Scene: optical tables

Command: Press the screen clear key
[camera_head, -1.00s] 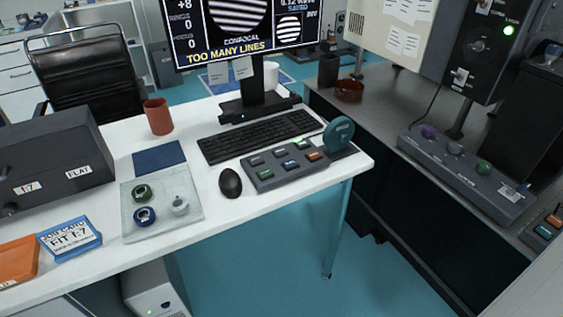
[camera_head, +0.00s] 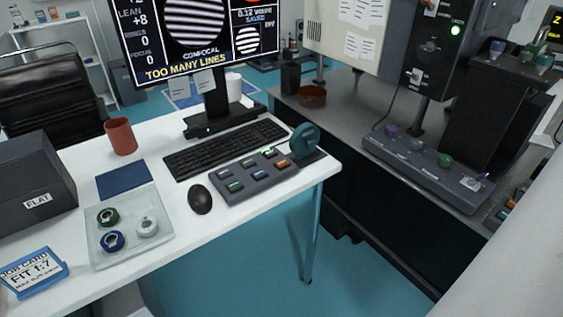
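A dark grey key box (camera_head: 218,198) lies on the white desk, in front of the keyboard (camera_head: 225,148). It has two rows of small keys. The near row has a green key (camera_head: 235,187), a blue key (camera_head: 260,176) and an orange key (camera_head: 282,164). The far row has two greyish keys and a green one (camera_head: 267,152) at its right end. Key labels are too small to read, so I cannot tell which clears the screen. The monitor (camera_head: 200,25) shows striped circles and "TOO MANY LINES". My gripper is not in view.
A black mouse (camera_head: 200,199) lies left of the key box; a teal round object (camera_head: 304,139) stands at its right end. A red mug (camera_head: 121,136) and a glass tray (camera_head: 105,255) are further left. A grey bench (camera_head: 350,105) with a knob panel (camera_head: 425,163) stands right.

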